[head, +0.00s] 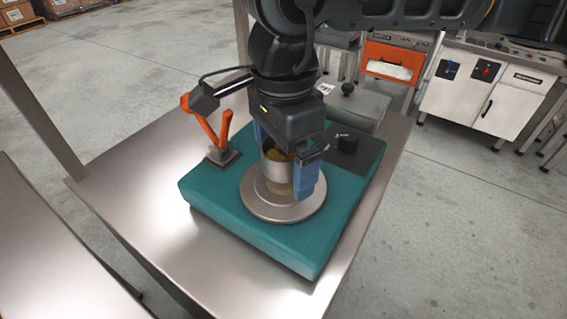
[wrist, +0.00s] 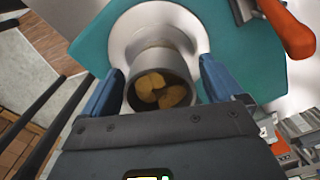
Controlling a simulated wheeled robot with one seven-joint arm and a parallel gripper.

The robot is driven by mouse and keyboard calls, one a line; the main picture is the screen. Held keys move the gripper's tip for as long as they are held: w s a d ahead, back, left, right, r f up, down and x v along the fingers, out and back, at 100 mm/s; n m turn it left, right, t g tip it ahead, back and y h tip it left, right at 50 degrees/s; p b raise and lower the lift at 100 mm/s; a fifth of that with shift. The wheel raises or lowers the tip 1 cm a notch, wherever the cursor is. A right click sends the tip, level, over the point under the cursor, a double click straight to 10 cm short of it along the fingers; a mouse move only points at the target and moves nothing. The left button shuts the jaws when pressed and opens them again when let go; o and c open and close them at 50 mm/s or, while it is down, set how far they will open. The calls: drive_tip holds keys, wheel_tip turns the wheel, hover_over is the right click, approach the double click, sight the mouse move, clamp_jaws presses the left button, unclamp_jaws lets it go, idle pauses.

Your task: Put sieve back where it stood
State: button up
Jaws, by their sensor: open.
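A metal cylinder, which I take to be the sieve (head: 276,172), stands upright on the round metal plate (head: 260,205) of a teal weigher (head: 225,215). Brownish-yellow lumps lie inside it, seen clearly in the wrist view, where the cylinder (wrist: 163,62) sits between my fingers. My gripper (head: 283,178) points down over the plate with its blue fingers spread, one on each side of the cylinder. It also shows in the wrist view (wrist: 162,72). Whether either finger touches the wall I cannot tell. The far finger is partly hidden in the head view.
An orange forked piece (head: 214,132) on a dark base stands at the weigher's back left, near my gripper. The metal table (head: 130,185) is bare to the left. White and orange cabinets stand behind.

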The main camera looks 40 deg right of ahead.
drive_tip(key=shift+c, duration=0.2)
drive_tip(key=c, duration=1.4)
drive_tip(key=shift+r, duration=0.5)
drive_tip(key=shift+c, duration=0.2)
drive_tip(key=r, duration=0.3)
drive_tip(key=shift+s+d+r+b, duration=0.2)
drive_tip(key=shift+s+r+b, duration=0.1)
drive_tip(key=s+d+r+b, duration=0.4)
drive_tip(key=s+r, duration=0.2)
drive_tip(key=s, duration=0.4)
drive_tip(key=shift+r, duration=0.25)
